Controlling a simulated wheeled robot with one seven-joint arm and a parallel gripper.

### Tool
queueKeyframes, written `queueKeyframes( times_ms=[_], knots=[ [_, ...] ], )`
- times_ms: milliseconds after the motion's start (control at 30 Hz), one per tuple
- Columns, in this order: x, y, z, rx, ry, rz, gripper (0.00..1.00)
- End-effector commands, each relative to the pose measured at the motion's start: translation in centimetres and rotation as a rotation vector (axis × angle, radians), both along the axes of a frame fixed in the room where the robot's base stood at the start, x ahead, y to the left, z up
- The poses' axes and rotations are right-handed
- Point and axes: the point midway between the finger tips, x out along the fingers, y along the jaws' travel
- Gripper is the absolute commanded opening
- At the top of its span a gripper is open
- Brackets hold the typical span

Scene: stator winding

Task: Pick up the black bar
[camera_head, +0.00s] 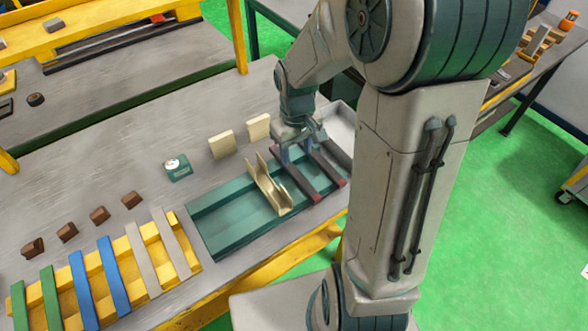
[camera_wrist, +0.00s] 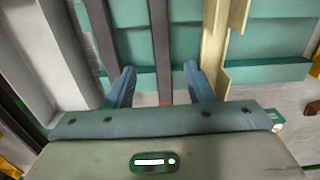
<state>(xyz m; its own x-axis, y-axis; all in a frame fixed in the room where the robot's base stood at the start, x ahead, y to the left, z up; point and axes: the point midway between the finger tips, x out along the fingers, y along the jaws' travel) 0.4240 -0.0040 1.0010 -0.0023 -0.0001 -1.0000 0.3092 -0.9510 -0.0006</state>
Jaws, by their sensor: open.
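Two dark bars with reddish near ends lie side by side across the green tray (camera_head: 225,222). The other black bar (camera_wrist: 98,32) lies outside the fingers to the left. I cannot tell how far the fingertips are above the tray.
A tan channel-shaped piece (camera_head: 268,187) lies on the tray close beside the bars; it also shows in the wrist view (camera_wrist: 213,50) near the right finger. A pale tray (camera_head: 340,122) adjoins at the back right. A yellow rack (camera_head: 105,275) holds coloured strips. Tan blocks (camera_head: 222,145) stand behind.

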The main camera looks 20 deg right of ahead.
Motion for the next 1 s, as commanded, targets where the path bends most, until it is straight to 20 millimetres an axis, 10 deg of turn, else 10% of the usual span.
queueKeyframes(
  times_ms=[1000],
  knots=[
    [0.2, 0.4, -7.2, 0.001, -0.002, 0.0, 0.45]
  ],
)
